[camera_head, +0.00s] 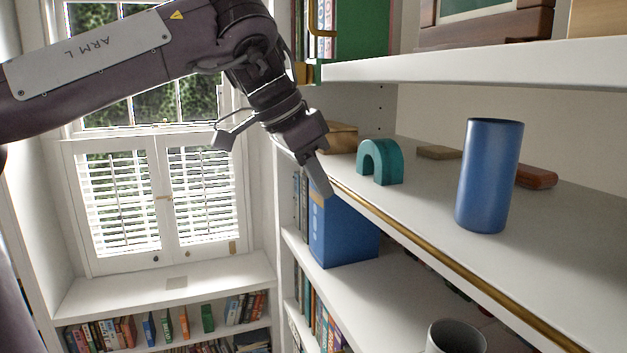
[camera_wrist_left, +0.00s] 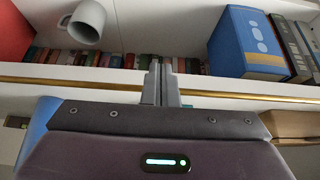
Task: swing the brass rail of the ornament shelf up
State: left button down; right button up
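The brass rail (camera_head: 440,253) runs along the front edge of the white ornament shelf (camera_head: 560,265). It lies low, about level with the shelf top. In the left wrist view the rail (camera_wrist_left: 240,97) crosses the picture behind my fingers, which hide a short stretch of it. My left gripper (camera_head: 322,180) is at the far part of the rail, pointing down, its fingers together with nothing seen between them. The closed fingers also show in the left wrist view (camera_wrist_left: 161,82). Whether they touch the rail I cannot tell. My right gripper is not in view.
Below are a blue box (camera_head: 341,232) and a grey mug (camera_head: 455,337). An upper shelf (camera_head: 480,66) overhangs. Open room lies left, before the window.

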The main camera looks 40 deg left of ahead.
pick_arm(q)
jog(key=s, duration=0.1)
jog(key=s+a, duration=0.2)
jog(key=s, duration=0.1)
dwell(0.5)
jog(key=shift+w, duration=0.15)
jog(key=shift+f, duration=0.1)
dwell(0.3)
